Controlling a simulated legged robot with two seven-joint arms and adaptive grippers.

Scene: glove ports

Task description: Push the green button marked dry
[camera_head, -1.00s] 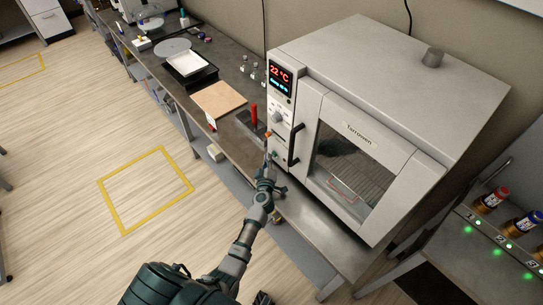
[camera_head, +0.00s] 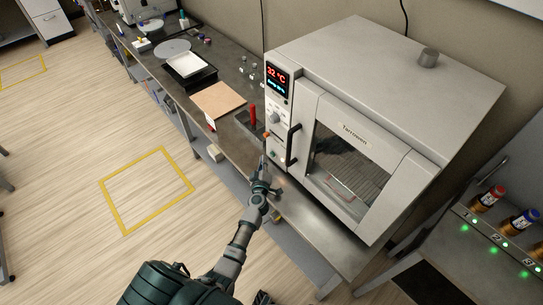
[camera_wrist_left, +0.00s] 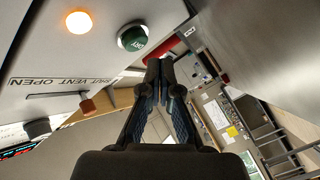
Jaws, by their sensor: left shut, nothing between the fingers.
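The round green button (camera_wrist_left: 132,38) is on the oven's front panel in the left wrist view, its marking turned in the picture. In the head view it is a small spot low on the panel (camera_head: 274,155). An orange lamp (camera_wrist_left: 79,21) beside it glows. My left gripper (camera_wrist_left: 160,72) is shut and empty, its fingertips just off the panel beside the button, with a gap visible. In the head view the left gripper (camera_head: 263,163) is in front of the panel's lower part. The oven display (camera_head: 277,72) reads 32 °C. My right gripper is not in view.
The oven (camera_head: 390,95) stands on the bench, its windowed door closed and a dark door handle (camera_head: 293,145) beside the panel. A vent slider with a brown knob (camera_wrist_left: 88,106) is near the button. A red upright object (camera_head: 252,114) stands left of the oven.

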